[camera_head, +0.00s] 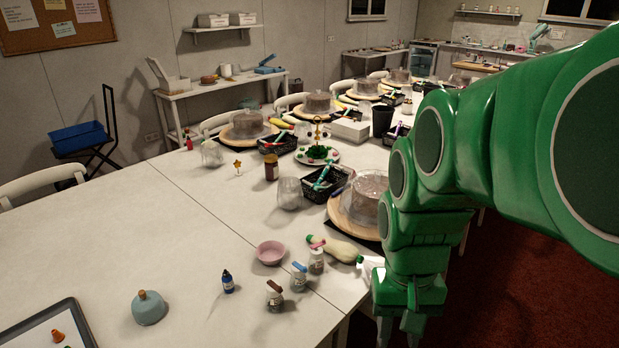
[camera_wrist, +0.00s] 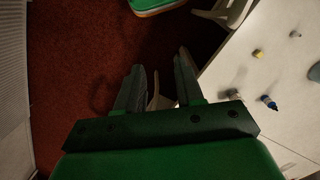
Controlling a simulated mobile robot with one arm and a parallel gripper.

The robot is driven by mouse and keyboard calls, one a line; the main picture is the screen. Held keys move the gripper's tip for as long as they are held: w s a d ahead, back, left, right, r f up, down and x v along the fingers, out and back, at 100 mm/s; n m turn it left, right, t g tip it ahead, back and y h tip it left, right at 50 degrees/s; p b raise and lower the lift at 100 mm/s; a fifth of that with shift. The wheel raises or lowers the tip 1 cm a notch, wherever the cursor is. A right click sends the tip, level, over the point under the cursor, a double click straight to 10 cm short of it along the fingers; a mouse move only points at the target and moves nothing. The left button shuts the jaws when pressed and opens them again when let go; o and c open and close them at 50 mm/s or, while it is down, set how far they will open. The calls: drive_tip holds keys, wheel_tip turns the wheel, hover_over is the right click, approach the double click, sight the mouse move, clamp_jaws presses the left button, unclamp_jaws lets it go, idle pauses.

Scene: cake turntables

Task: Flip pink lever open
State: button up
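A small clear jar with a pink lever (camera_head: 317,242) on its top stands near the table's right edge in the head view. Beside it, nearer the front, are a similar jar with a blue lever (camera_head: 299,267) and one with a brown lever (camera_head: 274,287). Whether the pink lever is up or down is too small to tell. My gripper (camera_wrist: 158,85) is open and empty in the wrist view, with its two fingers apart over the red floor. In the head view my arm hangs beyond the table edge, right of the jars, not touching them.
A pale squeeze bottle (camera_head: 341,250) lies right of the pink-lever jar. A pink bowl (camera_head: 270,252) and a blue dropper bottle (camera_head: 227,281) stand to the left. A cake turntable (camera_head: 340,217) is behind.

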drive_tip(key=w+m, duration=0.2)
drive_tip(key=w, duration=1.1)
drive_tip(key=m+t, duration=0.2)
drive_tip(key=m, duration=0.2)
hover_over(318, 244)
drive_tip(key=d, duration=0.2)
drive_tip(key=f, duration=1.5)
drive_tip(key=shift+w+f, duration=0.3)
drive_tip(key=shift+w, duration=0.05)
drive_tip(key=shift+f, duration=3.85)
clamp_jaws()
